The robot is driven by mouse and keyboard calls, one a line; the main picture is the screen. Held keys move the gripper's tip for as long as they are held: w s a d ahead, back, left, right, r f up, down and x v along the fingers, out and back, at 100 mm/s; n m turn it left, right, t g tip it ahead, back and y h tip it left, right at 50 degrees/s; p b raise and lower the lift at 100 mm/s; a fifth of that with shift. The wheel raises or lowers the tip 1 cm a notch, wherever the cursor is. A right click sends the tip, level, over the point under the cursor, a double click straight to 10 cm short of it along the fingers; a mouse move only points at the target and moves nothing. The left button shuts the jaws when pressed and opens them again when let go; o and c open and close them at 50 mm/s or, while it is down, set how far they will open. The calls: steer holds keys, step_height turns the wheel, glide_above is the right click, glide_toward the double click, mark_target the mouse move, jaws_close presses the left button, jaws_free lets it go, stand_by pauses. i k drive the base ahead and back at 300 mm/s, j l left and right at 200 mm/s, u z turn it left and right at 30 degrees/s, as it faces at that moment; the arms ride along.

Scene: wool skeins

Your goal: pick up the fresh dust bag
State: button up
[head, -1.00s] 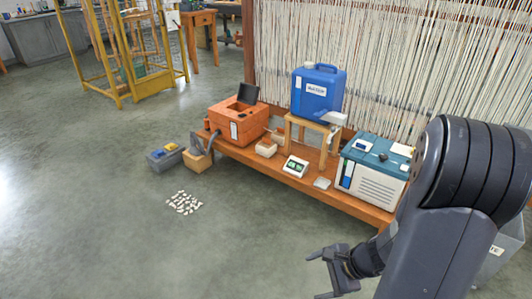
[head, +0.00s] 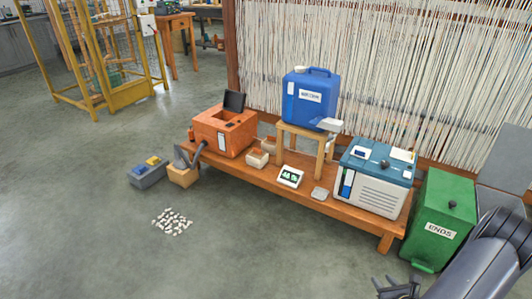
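I cannot pick out a fresh dust bag for certain. A grey floor bin (head: 147,175) holds a blue item (head: 139,169) and a yellow item (head: 153,160), too small to identify. A tan box (head: 184,176) stands beside it, with a grey hose or flap reaching from it toward the orange machine (head: 224,130) with its dark lid raised. My gripper (head: 396,287) is at the bottom edge, partly cut off. Its fingers look spread with nothing between them, and it is well apart from these things.
A low wooden bench (head: 270,182) carries a blue canister (head: 310,98) on a stool, a small display (head: 290,176) and a teal-lidded cooler (head: 375,178). A green ENDS bin (head: 438,215) stands near my arm. White scraps (head: 172,222) lie on the floor. The floor at front left is clear.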

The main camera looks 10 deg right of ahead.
mark_target(257, 158)
steer(key=i+j+z, duration=0.1)
steer(key=i+j, duration=0.25)
steer(key=i+j+z, duration=0.1)
steer(key=i+j, duration=0.25)
steer(key=i+j+z, duration=0.15)
steer(key=i+j, duration=0.25)
steer(key=i+j+z, duration=0.1)
steer(key=i+j, duration=0.25)
steer(key=i+j+z, duration=0.1)
steer(key=i+j, duration=0.2)
steer(key=j, duration=0.25)
steer(key=i+j+z, duration=0.1)
steer(key=i+j, duration=0.25)
steer(key=j, duration=0.15)
steer(key=i+j+z, duration=0.1)
steer(key=i+j, duration=0.15)
steer(key=j, duration=0.25)
steer(key=i+j+z, duration=0.15)
steer(key=i+j, duration=0.15)
steer(key=j, duration=0.2)
